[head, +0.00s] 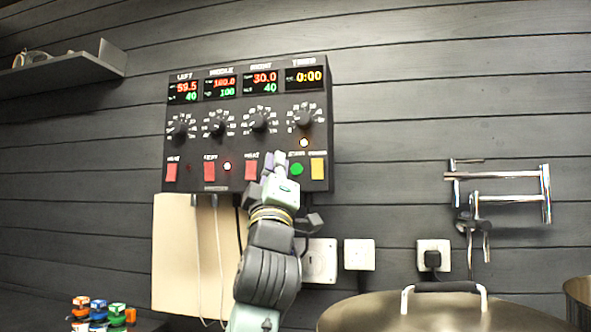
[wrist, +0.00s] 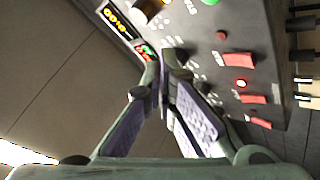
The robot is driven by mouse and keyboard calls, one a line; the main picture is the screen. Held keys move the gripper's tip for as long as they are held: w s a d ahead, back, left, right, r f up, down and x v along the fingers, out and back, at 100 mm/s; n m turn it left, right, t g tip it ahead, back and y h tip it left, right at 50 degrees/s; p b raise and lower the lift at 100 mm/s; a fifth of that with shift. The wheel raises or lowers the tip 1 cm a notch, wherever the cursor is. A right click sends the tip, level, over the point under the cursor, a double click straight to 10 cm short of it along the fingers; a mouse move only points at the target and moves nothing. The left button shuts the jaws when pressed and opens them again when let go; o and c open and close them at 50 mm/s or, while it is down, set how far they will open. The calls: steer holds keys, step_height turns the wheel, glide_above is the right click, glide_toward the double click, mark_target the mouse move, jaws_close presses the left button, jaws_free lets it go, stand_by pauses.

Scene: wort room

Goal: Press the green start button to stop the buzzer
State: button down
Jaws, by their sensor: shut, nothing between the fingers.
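The green start button (head: 296,169) sits low on the right of the black control panel (head: 225,145), just left of a yellow switch (head: 317,168). My gripper (head: 274,160) is shut and empty, its fingertips in front of the panel's lower edge. In the head view the tips appear just left of the green button, by the rightmost red switch (head: 251,169). I cannot tell whether they touch the panel. In the wrist view the closed fingers (wrist: 163,85) point toward the panel, and the green button (wrist: 210,2) is partly cut off at the top edge.
The timer display (head: 304,77) reads 0:00, and an indicator below its knob (head: 304,118) is lit. Two more red switches stand to the left. Sockets (head: 359,254) are on the wall below. A large lidded pot (head: 440,312) stands at bottom right, and a shelf (head: 60,72) at upper left.

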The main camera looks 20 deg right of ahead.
steer(key=w+d+p, duration=0.2)
steer(key=w+d, duration=0.2)
steer(key=w, duration=0.2)
steer(key=shift+w+d, duration=0.15)
steer(key=shift+w, duration=0.1)
steer(key=shift+p, duration=0.3)
stand_by(1.0)
steer(key=shift+w+d, duration=0.2)
steer(key=shift+w, duration=0.15)
steer(key=shift+w+d+p, duration=0.25)
steer(key=shift+w+p, duration=0.1)
steer(key=shift+p, duration=0.15)
stand_by(0.4)
steer(key=shift+s, duration=0.1)
steer(key=shift+s+a+b, duration=0.3)
steer(key=shift+s+a, duration=0.15)
steer(key=shift+s, duration=0.15)
stand_by(0.3)
steer(key=s+a+b, duration=0.1)
steer(key=s, duration=0.1)
steer(key=s+a, duration=0.1)
steer(key=s, duration=0.1)
steer(key=shift+a+b, duration=0.35)
steer(key=shift+a, duration=0.05)
